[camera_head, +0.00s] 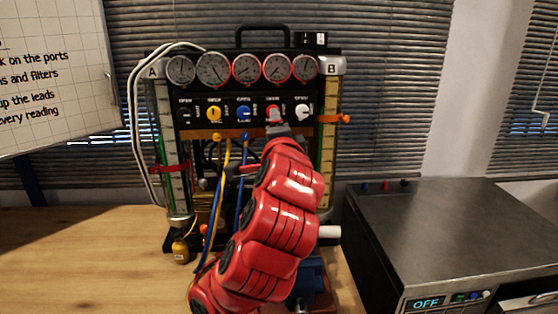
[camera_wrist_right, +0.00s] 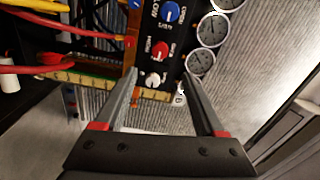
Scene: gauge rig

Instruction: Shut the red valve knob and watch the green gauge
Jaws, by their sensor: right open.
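The red valve knob (camera_head: 273,114) is in the row of knobs on the black panel of the gauge rig. It also shows in the right wrist view (camera_wrist_right: 160,49), between the blue and white knobs. My right gripper (camera_wrist_right: 161,74) is open and empty. Its fingertips are spread either side of the white knob (camera_wrist_right: 153,79) in that picture, with the red knob just past them; contact cannot be told. In the head view my right gripper (camera_head: 279,130) is just below the red knob. A row of round gauges (camera_head: 246,68) sits above the knobs. I cannot pick out a green one.
A yellow knob (camera_head: 214,112) and a blue knob (camera_head: 243,112) are left of the red one. Yellow and blue hoses hang below the panel. A grey metal box (camera_head: 450,230) marked OFF stands at right. The wooden table (camera_head: 70,250) is clear at left.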

